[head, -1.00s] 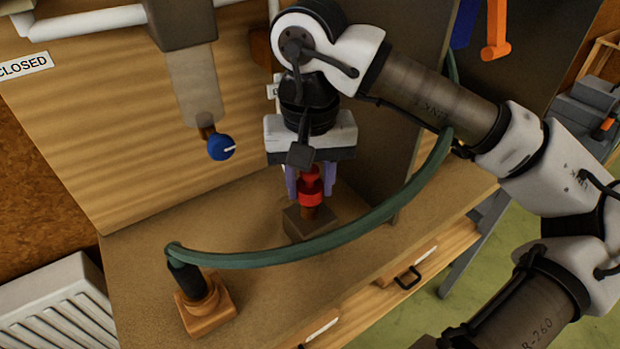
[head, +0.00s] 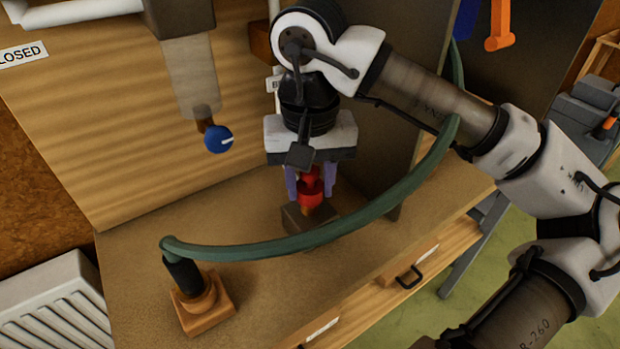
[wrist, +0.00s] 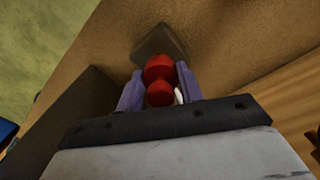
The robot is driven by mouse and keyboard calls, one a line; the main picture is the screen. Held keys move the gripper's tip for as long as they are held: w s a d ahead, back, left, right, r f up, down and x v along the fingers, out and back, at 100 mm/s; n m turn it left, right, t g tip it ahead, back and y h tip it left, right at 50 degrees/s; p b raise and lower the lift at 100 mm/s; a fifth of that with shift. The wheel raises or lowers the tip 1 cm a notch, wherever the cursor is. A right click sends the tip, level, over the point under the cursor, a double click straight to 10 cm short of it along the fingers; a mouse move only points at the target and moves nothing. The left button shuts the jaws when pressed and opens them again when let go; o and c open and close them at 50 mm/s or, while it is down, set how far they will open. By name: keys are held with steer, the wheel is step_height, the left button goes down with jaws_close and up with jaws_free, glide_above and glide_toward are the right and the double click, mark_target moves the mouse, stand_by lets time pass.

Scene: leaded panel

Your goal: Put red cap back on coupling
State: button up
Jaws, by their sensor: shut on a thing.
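The red cap (head: 310,187) is between the purple fingers of my gripper (head: 311,185), which are shut on it. The coupling is hidden there.
A green hose (head: 300,244) arcs across the bench in front of my gripper, from an orange-based fitting (head: 203,305) at the left. A blue knob (head: 218,139) hangs under a clear tube at the back left. A dark panel stands behind on the right.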

steer(key=shift+f+b, duration=0.8)
steer(key=shift+f, duration=0.1)
steer(key=o, duration=1)
steer(key=shift+o, duration=0.2)
step_height(320, 180, up, 14)
steer(key=shift+f+p, duration=0.1)
steer(key=shift+p, duration=0.3)
steer(key=shift+s, duration=0.1)
